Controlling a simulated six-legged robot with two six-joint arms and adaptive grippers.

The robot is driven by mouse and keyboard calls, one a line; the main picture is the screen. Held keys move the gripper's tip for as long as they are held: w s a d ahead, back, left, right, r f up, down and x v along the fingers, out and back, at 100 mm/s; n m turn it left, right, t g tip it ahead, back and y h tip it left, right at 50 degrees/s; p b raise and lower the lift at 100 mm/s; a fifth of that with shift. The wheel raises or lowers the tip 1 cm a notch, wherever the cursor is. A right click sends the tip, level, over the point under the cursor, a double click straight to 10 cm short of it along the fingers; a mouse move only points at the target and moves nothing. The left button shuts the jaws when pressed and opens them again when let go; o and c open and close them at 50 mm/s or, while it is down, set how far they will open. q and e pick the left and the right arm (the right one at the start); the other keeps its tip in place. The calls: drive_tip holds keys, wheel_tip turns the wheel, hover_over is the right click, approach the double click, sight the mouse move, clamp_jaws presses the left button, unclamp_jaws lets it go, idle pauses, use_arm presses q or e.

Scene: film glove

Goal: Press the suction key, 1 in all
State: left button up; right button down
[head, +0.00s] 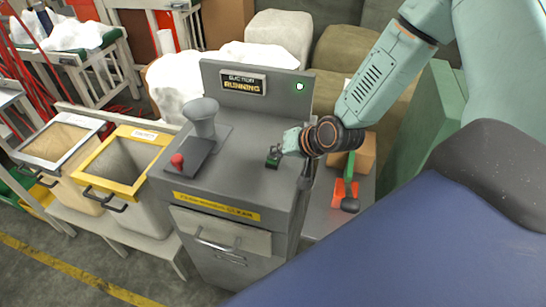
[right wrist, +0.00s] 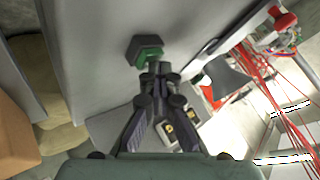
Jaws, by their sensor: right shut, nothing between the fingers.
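The grey machine (head: 235,185) has a small dark and green key (head: 273,158) on the right of its top, which I take as the suction key. In the right wrist view the key (right wrist: 146,48) shows as a dark angular block with green at its side. My right gripper (head: 281,150) is shut and empty right at the key. In the right wrist view its fingertips (right wrist: 156,70) lie against or just short of the green part; I cannot tell whether they touch. The display (head: 243,83) reads "RUNNING" on its lower line, and a green lamp (head: 299,86) is lit.
A grey funnel (head: 202,115) and a red knob (head: 177,160) stand left of the key. Yellow-rimmed (head: 120,165) and white-rimmed (head: 62,140) bins stand at left. An orange and green tool (head: 346,190) lies to the right. White sacks (head: 190,75) are behind.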

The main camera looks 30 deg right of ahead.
sight(276, 160)
drive_tip(key=shift+r, duration=0.1)
drive_tip(key=shift+r+p, duration=0.8)
drive_tip(key=shift+p, duration=0.05)
wheel_tip(276, 160, up, 5)
drive_tip(key=p, duration=0.5)
drive_tip(key=shift+r, duration=0.1)
idle(0.6)
drive_tip(key=shift+f, duration=0.2)
